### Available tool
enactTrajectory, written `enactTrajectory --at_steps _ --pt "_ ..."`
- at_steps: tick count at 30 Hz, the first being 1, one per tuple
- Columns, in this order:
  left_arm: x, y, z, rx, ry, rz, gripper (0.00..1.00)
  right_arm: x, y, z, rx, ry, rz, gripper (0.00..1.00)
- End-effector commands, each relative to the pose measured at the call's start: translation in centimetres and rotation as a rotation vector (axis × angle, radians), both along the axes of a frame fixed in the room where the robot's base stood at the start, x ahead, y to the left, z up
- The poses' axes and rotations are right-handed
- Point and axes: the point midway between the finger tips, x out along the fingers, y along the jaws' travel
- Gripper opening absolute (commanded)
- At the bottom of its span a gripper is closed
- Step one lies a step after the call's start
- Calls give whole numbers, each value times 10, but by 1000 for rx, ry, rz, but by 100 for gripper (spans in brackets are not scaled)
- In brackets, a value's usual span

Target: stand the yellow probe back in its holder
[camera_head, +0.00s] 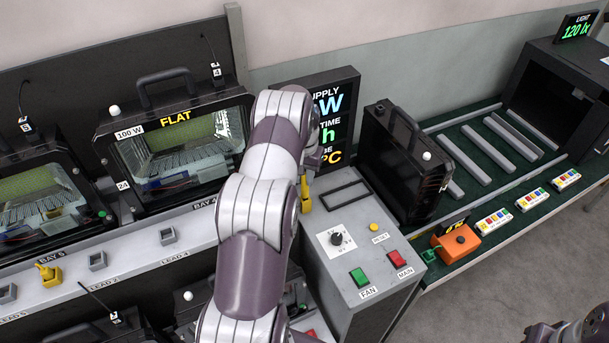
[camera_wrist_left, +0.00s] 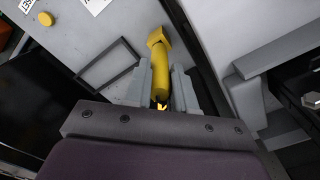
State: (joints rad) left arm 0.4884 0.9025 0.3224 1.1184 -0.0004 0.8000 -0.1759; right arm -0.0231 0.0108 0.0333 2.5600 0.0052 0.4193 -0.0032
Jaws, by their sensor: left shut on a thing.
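The yellow probe (camera_head: 306,196) shows beside my left gripper (camera_head: 309,166) at the left edge of the grey console. In the left wrist view the probe (camera_wrist_left: 161,62) lies between the two grey fingers of my left gripper (camera_wrist_left: 161,84), which is shut on it. Its wider yellow end sticks out past the fingertips, over the console's edge. I cannot make out the probe's holder for certain; my arm hides part of that area. My right gripper is not in view; only a dark piece of my right arm shows at the lower right.
The console (camera_head: 335,262) carries a raised black rectangular frame (camera_head: 346,198), a knob and coloured buttons. A black display (camera_head: 338,120) stands behind it. A black floodlight housing (camera_head: 402,165) stands to its right. Another yellow item (camera_head: 48,275) sits on the ledge at left.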

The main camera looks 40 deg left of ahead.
Motion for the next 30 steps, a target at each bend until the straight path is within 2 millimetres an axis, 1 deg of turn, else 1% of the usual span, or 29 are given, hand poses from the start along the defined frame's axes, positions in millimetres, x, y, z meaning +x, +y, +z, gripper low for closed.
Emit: enactTrajectory --at_steps 14,15,17,18,26,29,30 --pt "0 0 -3 0 0 0 0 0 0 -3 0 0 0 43" --pt "0 0 -3 0 0 0 28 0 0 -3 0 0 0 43" --pt "0 0 -3 0 0 0 47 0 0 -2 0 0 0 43" --pt "0 0 -3 0 0 0 54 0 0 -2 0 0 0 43" --pt "0 0 -2 0 0 0 54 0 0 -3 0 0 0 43" --pt "1 0 5 2 -3 0 54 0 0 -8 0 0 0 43" --pt "1 1 12 2 -3 0 54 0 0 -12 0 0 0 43"
